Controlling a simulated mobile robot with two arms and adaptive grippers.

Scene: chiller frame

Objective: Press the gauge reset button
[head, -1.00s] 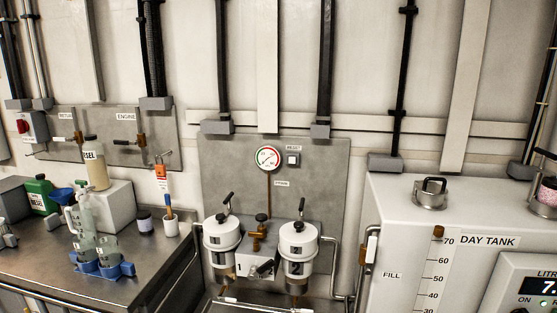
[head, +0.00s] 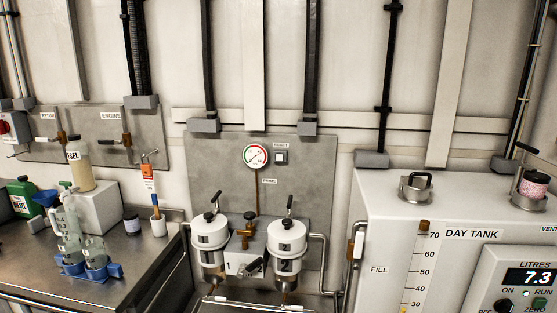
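The gauge reset button (head: 281,158) is a small dark square in a light frame on the grey wall panel (head: 310,180). A small label (head: 281,146) sits just above it. The round pressure gauge (head: 256,156) with a red and green rim is just left of the button. Neither of my grippers shows in the head view. Nothing covers the button.
Two white filter housings (head: 209,236) (head: 287,240) with top handles stand below the gauge. The white day tank (head: 400,250) and its litre display (head: 531,277) are at right. A steel bench (head: 130,265) with bottles and jugs is at left.

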